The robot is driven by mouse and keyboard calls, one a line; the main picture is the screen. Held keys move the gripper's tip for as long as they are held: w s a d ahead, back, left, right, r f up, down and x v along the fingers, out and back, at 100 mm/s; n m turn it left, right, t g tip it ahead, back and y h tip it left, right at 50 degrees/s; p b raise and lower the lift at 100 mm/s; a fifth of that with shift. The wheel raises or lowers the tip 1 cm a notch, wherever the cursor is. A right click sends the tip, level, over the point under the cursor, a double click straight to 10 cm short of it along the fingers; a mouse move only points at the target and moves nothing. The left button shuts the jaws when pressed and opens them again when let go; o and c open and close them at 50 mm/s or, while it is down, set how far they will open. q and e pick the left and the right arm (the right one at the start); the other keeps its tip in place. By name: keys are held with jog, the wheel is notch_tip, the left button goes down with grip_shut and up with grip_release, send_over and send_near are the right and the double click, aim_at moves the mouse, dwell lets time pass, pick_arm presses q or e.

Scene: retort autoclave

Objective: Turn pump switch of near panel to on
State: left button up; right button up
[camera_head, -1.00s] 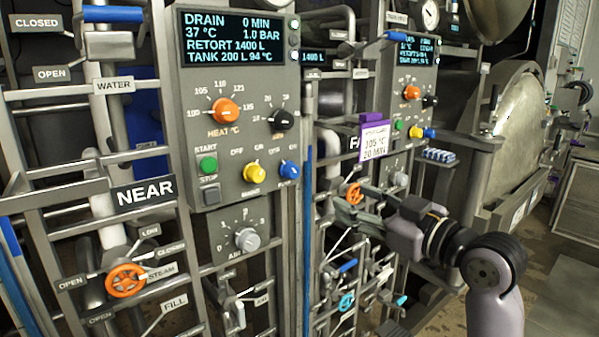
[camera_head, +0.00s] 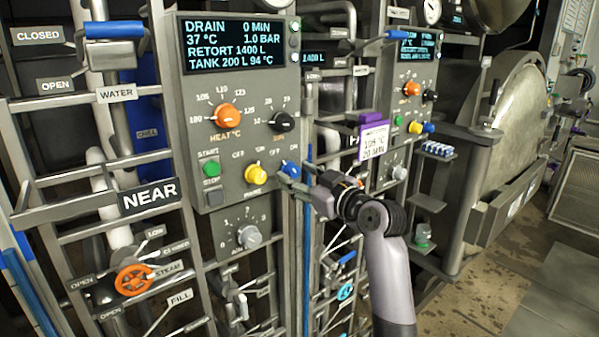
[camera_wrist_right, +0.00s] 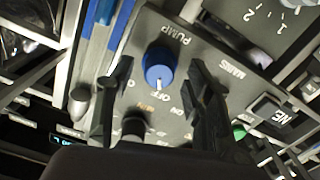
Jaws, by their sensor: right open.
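The near panel (camera_head: 275,90) is a grey box with a lit display, beside a NEAR sign (camera_head: 148,195). Its pump switch is a blue knob (camera_head: 290,170) at the panel's lower right edge. In the right wrist view the blue knob (camera_wrist_right: 158,68) sits under the word PUMP, and its white mark points toward the OFF label. My right gripper (camera_head: 285,184) is at the knob, coming from the right. Its two fingers (camera_wrist_right: 160,72) are open, one on each side of the knob with gaps visible; contact cannot be told. My left gripper is not in view.
A yellow knob (camera_head: 255,174) is just left of the blue one. An orange heat knob (camera_head: 227,116) and a black knob (camera_head: 281,123) are above. A grey air dial (camera_head: 248,237) is below. Blue vertical pipes run along the panel's right side. The far panel stands behind my arm.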

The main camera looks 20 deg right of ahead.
jog(key=shift+w, duration=0.1)
jog(key=shift+c, duration=0.3)
grip_shut()
dwell(0.4)
